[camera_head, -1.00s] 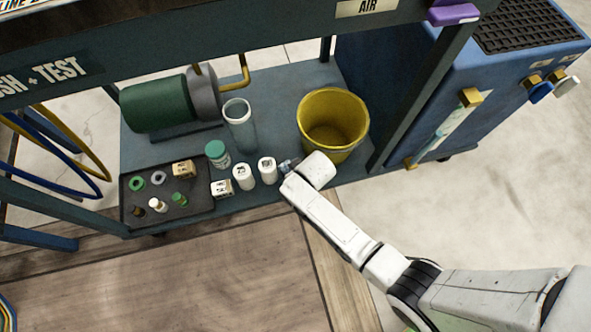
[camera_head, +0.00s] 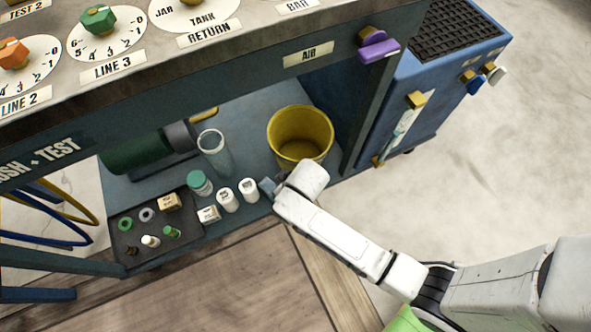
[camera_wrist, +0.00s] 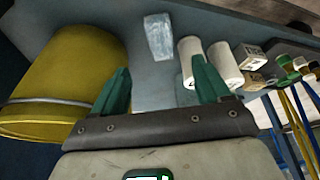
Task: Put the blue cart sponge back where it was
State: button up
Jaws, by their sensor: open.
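The blue cart sponge (camera_head: 267,188) is a small dull-blue block on the cart's lower shelf, near its front edge and right of the white containers. In the wrist view it is a pale blue block (camera_wrist: 158,37) resting on the shelf beyond my fingertips. My gripper (camera_wrist: 162,80) is open, its two green fingers wide apart with nothing between them. A clear gap separates it from the sponge. In the head view my white wrist hides most of the gripper, just right of the sponge.
A yellow bucket (camera_head: 300,136) stands close behind my wrist. White containers (camera_head: 228,200), a green-lidded jar (camera_head: 199,183) and a clear cylinder (camera_head: 214,153) stand to the left. A dark tray (camera_head: 188,228) holds small parts. The cart's upper deck (camera_head: 250,75) overhangs the shelf.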

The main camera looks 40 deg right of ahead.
jog(key=shift+s, duration=0.1)
jog(key=s+d+r+g, duration=0.1)
jog(key=s+d+r, duration=0.1)
jog(key=s+r, duration=0.2)
jog(key=s+d+r+m+g, duration=0.1)
jog(key=s+d+r, duration=0.1)
jog(key=s+r, duration=0.3)
jog(key=s+d+r+g, duration=0.1)
jog(key=s+d+r, duration=0.2)
jog(key=s+r, duration=0.2)
jog(key=s, duration=0.3)
jog(key=shift+r+h, duration=0.2)
jog(key=shift+h, duration=0.1)
